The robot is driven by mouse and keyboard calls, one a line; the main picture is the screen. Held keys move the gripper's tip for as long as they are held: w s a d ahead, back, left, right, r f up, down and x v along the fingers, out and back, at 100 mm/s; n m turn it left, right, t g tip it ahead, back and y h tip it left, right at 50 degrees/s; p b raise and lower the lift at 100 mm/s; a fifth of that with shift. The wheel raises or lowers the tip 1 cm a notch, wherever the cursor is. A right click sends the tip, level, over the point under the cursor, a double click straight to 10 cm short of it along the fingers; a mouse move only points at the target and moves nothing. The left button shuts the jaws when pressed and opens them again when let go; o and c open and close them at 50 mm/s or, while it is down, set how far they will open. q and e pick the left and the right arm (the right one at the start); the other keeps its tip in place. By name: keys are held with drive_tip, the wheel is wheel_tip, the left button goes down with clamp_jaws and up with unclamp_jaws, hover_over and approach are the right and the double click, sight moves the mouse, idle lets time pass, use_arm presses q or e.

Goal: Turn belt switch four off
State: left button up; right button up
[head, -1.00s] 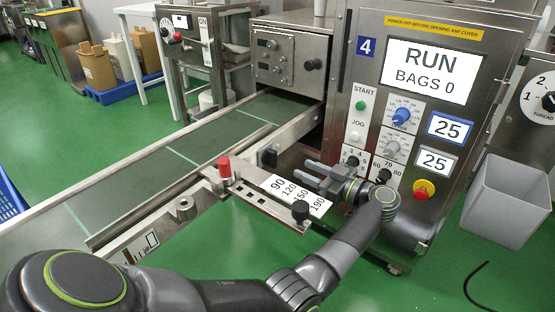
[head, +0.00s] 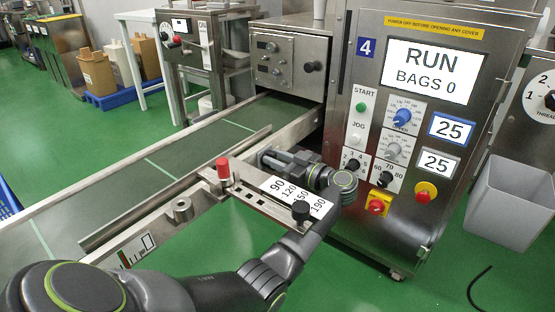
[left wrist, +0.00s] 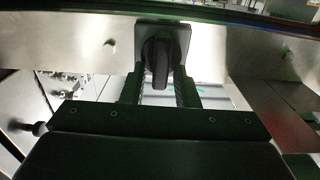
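The belt switch is a black rotary knob (left wrist: 161,62) on a dark square plate on the steel belt rail. Its handle points up and down in the left wrist view. My left gripper (left wrist: 160,92) faces it from the front, its two fingers apart, one on each side below the knob. I cannot tell whether they touch it. In the head view my left gripper (head: 270,158) is at the belt's side rail and mostly hides the switch. The belt (head: 150,160) comes out of the machine marked 4 (head: 366,47). My right gripper is not in view.
A bracket with a number scale (head: 288,191), a red knob (head: 223,168) and a black knob (head: 301,209) lies close to my left wrist. The machine panel has a red-and-yellow switch (head: 378,204) and a display reading RUN (head: 431,70). A grey bin (head: 512,205) stands right.

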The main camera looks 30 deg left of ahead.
use_arm(q)
clamp_jaws()
